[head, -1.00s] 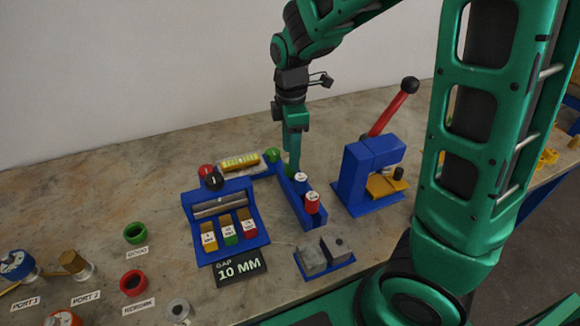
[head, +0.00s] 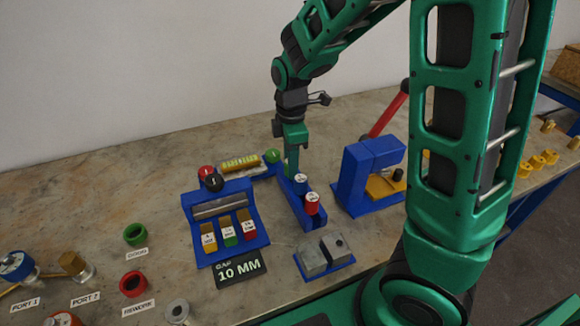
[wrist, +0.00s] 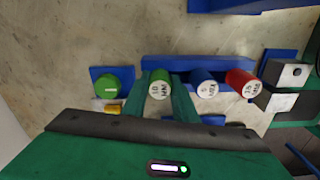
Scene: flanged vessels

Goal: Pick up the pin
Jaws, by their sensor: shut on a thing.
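The green-topped pin marked 10 MM (wrist: 160,88) is between the two fingers of my gripper (wrist: 160,100) in the wrist view. The gripper is shut on it. In the head view my gripper (head: 291,168) is at the far end of the blue pin rack (head: 297,210), and its fingers hide the pin there. A blue pin (wrist: 204,88) and a red pin (wrist: 240,82) stand in a row beside it. Whether the held pin's lower end is clear of the rack cannot be seen.
A blue press (head: 365,180) with a red lever stands to the right of the rack. A blue gauge stand (head: 228,222) with coloured blocks and a 10 MM sign (head: 238,268) is on the left. Grey blocks (head: 322,252) sit in front. Green (head: 135,234) and red (head: 133,283) rings lie further left.

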